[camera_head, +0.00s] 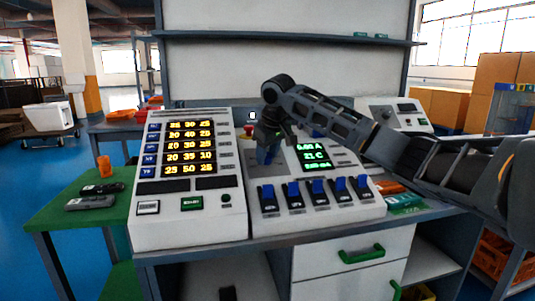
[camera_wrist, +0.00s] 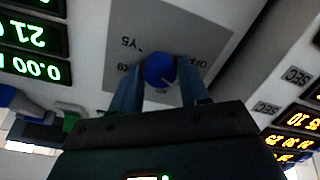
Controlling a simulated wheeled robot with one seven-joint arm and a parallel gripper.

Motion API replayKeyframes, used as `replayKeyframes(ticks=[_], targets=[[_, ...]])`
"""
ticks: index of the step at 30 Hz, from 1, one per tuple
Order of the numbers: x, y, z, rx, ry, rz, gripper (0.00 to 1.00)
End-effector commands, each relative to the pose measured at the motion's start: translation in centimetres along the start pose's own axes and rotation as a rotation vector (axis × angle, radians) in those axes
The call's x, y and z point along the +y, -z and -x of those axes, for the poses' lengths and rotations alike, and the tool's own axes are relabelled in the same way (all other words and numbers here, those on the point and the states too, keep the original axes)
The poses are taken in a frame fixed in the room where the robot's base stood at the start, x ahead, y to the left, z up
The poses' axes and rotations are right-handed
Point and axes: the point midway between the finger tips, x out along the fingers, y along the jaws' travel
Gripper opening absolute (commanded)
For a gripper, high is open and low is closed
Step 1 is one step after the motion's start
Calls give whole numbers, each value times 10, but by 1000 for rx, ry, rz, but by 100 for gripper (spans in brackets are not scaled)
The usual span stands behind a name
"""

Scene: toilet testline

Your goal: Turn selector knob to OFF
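The selector knob (camera_wrist: 160,70) is round and blue, with a thin pale line on its face. It sits on a grey plate (camera_wrist: 205,35) with upside-down labels, one reading "OFF" to the right of the knob and "Y5" above left. My gripper (camera_wrist: 160,79) has one finger on each side of the knob, with narrow gaps showing; contact is not clear. In the head view my gripper (camera_head: 268,152) is at the upper left of the middle control panel (camera_head: 258,222) and hides the knob.
The middle panel has a green-lit display (camera_head: 314,157) and a row of blue switches (camera_head: 317,188) below the knob area. A panel with orange readouts (camera_head: 188,152) stands at left. A red button (camera_head: 249,130) is close behind my gripper.

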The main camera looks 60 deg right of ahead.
Motion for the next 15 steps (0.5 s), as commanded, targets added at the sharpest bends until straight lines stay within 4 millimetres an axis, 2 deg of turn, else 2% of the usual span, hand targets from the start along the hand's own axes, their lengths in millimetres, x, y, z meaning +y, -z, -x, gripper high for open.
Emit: replayKeyframes(ticks=[2,11,15], targets=[[0,0,0,0,0,0,37],[0,0,0,0,0,0,8],[0,0,0,0,1,3,6]])
